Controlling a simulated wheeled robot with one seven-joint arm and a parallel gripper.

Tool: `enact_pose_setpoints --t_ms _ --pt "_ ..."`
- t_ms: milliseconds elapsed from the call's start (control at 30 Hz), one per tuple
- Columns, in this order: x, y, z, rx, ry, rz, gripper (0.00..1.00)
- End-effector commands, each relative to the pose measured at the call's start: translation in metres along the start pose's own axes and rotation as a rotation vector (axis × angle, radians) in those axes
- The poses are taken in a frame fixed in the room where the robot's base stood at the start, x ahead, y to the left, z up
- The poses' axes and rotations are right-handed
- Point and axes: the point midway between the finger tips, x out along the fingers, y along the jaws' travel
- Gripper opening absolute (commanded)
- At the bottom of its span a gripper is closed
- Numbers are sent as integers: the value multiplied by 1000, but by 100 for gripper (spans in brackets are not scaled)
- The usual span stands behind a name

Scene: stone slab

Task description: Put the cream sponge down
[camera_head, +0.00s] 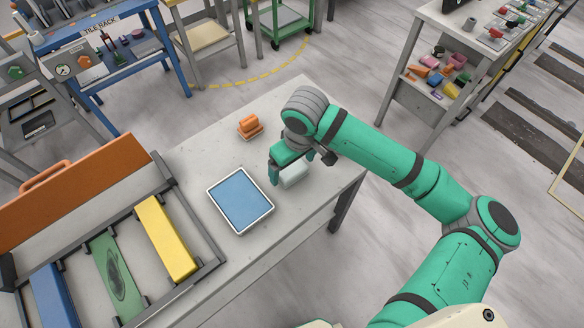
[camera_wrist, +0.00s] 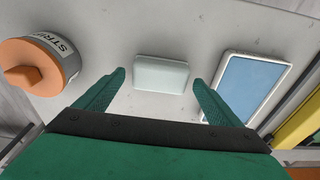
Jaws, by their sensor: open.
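The cream sponge (camera_head: 294,177) is a pale block lying on the grey stone slab (camera_head: 210,150), partly hidden by my gripper in the head view. The wrist view shows the sponge (camera_wrist: 161,74) whole, lying flat ahead of and between my fingertips. My gripper (camera_head: 288,171) is open; in the wrist view its two green fingers (camera_wrist: 159,78) stand apart with a gap on each side of the sponge. No finger visibly touches it.
A white-rimmed blue tray (camera_head: 240,200) lies left of the sponge in the head view. An orange-topped object (camera_head: 250,127) stands behind. A rack with blue, green and yellow bars (camera_head: 165,238) fills the left end. Bare slab shows between them.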

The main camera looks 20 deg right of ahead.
Motion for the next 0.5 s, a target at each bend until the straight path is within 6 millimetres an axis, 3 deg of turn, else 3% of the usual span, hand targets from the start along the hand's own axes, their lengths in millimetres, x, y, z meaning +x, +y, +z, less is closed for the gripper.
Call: enact_pose_setpoints --t_ms 300,500 --pt "-64 0 0 -1 2 1 88" --pt "-90 0 0 -1 1 0 88"
